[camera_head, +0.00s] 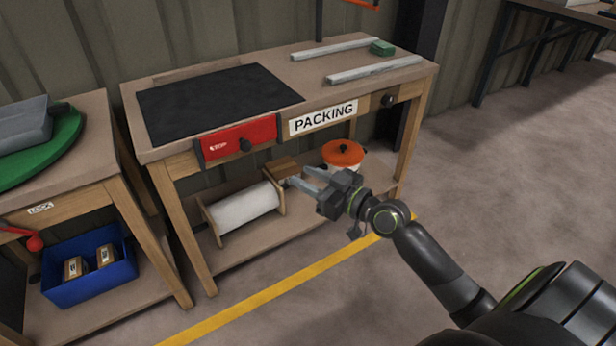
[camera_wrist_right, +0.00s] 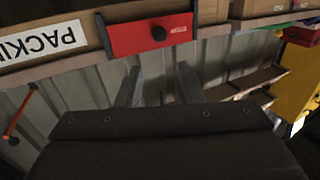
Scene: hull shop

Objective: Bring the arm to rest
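My right gripper (camera_head: 306,183) reaches in from the lower right, in front of the lower part of the packing bench (camera_head: 230,96). Its two fingers are apart with nothing between them; they also show parted in the right wrist view (camera_wrist_right: 158,88). It is below the bench's front edge, near a paper roll (camera_head: 243,207) and a small wooden block (camera_head: 281,167) on the lower shelf. I cannot tell whether it touches them. My left gripper is not in view.
The bench has a red drawer front (camera_head: 238,138) and a PACKING label (camera_head: 323,118). An orange-lidded pot (camera_head: 343,154) stands on the lower shelf. A blue bin (camera_head: 88,268) is under the left table. A yellow line (camera_head: 270,293) crosses the floor; floor to the right is clear.

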